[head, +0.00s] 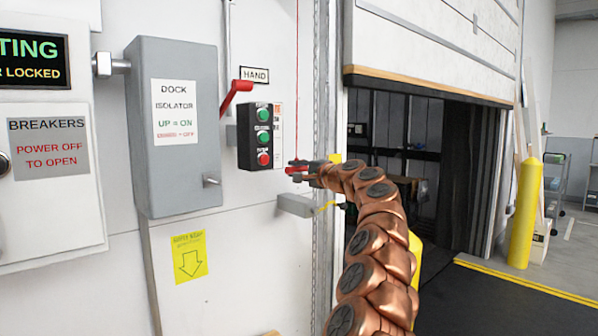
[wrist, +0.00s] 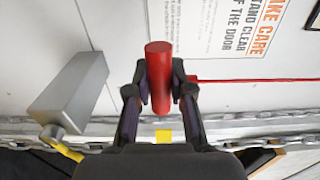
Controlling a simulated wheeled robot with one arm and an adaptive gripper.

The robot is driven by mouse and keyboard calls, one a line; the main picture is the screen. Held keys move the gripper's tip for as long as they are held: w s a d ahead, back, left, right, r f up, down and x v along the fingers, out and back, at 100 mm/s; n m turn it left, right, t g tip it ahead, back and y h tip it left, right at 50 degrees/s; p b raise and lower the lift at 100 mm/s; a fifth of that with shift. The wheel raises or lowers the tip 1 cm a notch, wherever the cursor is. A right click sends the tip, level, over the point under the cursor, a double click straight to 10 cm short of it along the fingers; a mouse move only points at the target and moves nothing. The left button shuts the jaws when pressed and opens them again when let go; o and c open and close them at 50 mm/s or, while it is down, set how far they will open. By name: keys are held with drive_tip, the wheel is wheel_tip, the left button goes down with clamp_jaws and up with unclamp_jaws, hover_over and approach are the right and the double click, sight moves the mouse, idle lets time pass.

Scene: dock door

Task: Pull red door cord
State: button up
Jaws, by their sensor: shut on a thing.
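The red cord (head: 297,80) hangs down the wall beside the door frame, and a red handle (head: 296,170) is at its lower end. In the wrist view the red handle (wrist: 159,78) is a cylinder between the two fingers of my gripper (wrist: 160,92), with the red cord (wrist: 250,81) running off to the right. My gripper (head: 306,168) is shut on the handle, close to the wall. The dock door (head: 435,45) is partly raised, with a dark opening below it.
A black button box (head: 261,136) and a grey isolator box (head: 190,105) with a red lever (head: 236,97) are left of the cord. A grey bracket (head: 296,206) juts out below the handle; it also shows in the wrist view (wrist: 70,95). A yellow post (head: 525,212) stands right of the doorway.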

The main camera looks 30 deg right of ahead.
drive_tip(key=shift+f, duration=0.1)
clamp_jaws()
drive_tip(key=shift+f+b, duration=1.45)
drive_tip(key=shift+f, duration=0.3)
drive_tip(key=o, duration=1.9)
unclamp_jaws()
drive_tip(key=shift+s, duration=0.15)
drive_tip(key=s+d+b, duration=0.1)
drive_tip(key=s+b, duration=0.2)
drive_tip(key=s, duration=0.6)
drive_tip(key=shift+s+d+b, duration=0.2)
drive_tip(key=shift+s+b, duration=0.15)
drive_tip(key=shift+b, duration=0.05)
